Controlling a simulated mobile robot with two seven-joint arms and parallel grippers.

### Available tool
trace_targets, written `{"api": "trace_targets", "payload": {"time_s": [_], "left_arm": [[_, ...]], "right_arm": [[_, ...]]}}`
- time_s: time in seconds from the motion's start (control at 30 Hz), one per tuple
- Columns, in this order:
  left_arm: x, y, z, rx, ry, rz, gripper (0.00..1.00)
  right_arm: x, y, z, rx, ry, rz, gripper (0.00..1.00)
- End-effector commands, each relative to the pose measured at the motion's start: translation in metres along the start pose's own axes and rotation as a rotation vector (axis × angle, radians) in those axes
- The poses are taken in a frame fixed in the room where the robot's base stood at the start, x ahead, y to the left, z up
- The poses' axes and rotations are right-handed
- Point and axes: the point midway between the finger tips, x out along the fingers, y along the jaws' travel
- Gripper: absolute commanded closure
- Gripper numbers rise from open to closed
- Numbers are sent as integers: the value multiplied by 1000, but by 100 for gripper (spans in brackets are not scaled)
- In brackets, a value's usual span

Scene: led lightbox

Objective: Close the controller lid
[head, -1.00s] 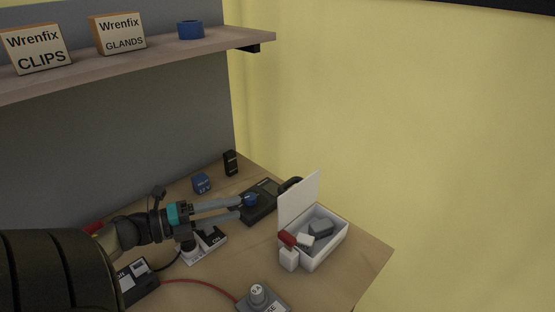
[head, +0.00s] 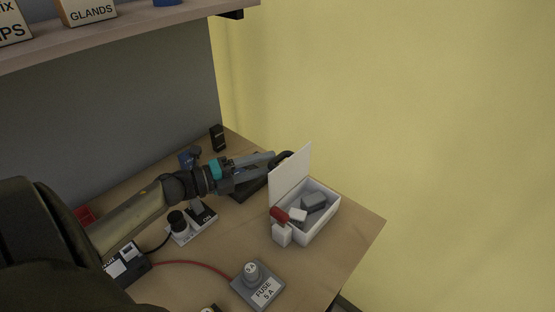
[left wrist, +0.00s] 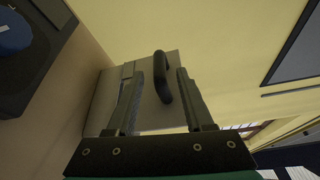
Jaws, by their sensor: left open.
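The controller is a white open box (head: 322,222) near the table's right end. Its white lid (head: 290,174) stands upright on the left side, and the lid's outer face also shows in the left wrist view (left wrist: 103,98). A dark curved handle (left wrist: 162,78) is on that face. My left gripper (head: 271,161) is open at the lid's outer side. In the left wrist view its fingers lie on either side of the handle, which is near the right finger. I cannot tell whether they touch it. My right gripper is not in view.
Inside the box are grey and white blocks (head: 313,202). A red-topped part (head: 279,215) is at its front corner. A grey fuse block (head: 258,285) with a red cable is in front. A dark device (head: 247,189) lies under my left gripper. The table's right front is clear.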

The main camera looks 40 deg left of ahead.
Motion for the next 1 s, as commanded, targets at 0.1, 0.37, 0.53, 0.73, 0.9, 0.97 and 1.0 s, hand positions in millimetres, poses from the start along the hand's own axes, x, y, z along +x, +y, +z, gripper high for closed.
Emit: {"api": "trace_targets", "payload": {"time_s": [0.1,0.37,0.53,0.73,0.9,0.97,1.0], "left_arm": [[17,-1,0,1,0,-2,48],[38,0,0,0,-1,0,48],[41,0,0,-1,0,1,48],[41,0,0,-1,0,1,48],[41,0,0,-1,0,1,66],[41,0,0,-1,0,1,73],[41,0,0,-1,0,1,77]], "right_arm": [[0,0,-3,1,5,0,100],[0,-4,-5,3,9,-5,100],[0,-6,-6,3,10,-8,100],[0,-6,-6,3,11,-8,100],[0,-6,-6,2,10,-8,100],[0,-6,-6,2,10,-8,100],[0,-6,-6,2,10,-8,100]]}}
